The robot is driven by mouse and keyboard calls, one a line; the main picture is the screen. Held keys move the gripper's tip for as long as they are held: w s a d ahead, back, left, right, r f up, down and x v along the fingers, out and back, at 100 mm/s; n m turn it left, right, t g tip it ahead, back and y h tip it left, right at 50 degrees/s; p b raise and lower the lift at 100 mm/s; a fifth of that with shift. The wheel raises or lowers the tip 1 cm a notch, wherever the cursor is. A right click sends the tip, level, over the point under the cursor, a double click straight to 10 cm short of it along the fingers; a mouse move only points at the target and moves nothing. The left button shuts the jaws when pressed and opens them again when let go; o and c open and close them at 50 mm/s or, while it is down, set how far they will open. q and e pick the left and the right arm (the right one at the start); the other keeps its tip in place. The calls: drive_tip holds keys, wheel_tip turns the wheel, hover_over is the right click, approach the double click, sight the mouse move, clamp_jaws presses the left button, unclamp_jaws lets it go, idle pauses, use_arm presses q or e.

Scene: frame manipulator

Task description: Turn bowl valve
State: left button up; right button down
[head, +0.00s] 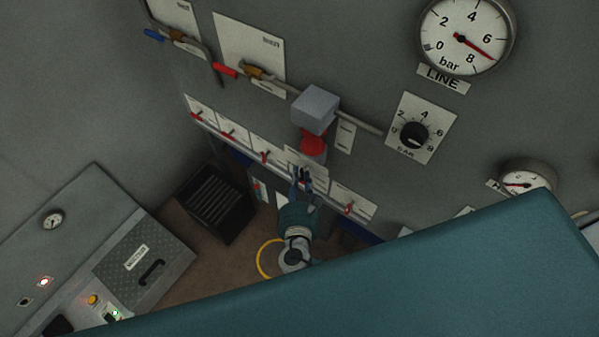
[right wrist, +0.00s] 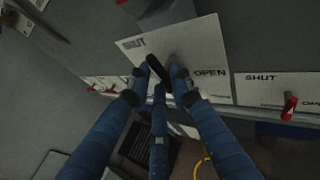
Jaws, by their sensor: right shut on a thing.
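My right gripper (head: 302,184) is at the lower part of the wall panel, below the red part under a grey box. In the right wrist view, its blue fingers (right wrist: 159,80) close around a short black lever handle (right wrist: 155,66). The handle stands in front of a white plate (right wrist: 205,48) marked SHUT on the left and OPEN on the right. The handle is tilted and its base is partly hidden by the fingers. I cannot read the word bowl on this plate. My left gripper is not in view.
A row of white plates with small red levers (head: 264,157) runs along the panel. A grey box (head: 315,109) juts out above the gripper. A pressure gauge (head: 464,37) and a dial (head: 414,134) are at right. A black crate (head: 213,203) stands on the floor.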

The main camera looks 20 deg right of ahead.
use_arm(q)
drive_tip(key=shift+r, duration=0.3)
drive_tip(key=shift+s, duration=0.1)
use_arm(e)
drive_tip(key=c, duration=1.5)
unclamp_jaws()
drive_tip(key=shift+c, duration=0.2)
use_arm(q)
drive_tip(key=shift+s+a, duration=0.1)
use_arm(e)
drive_tip(key=shift+s, duration=0.1)
drive_tip(key=v, duration=1.2)
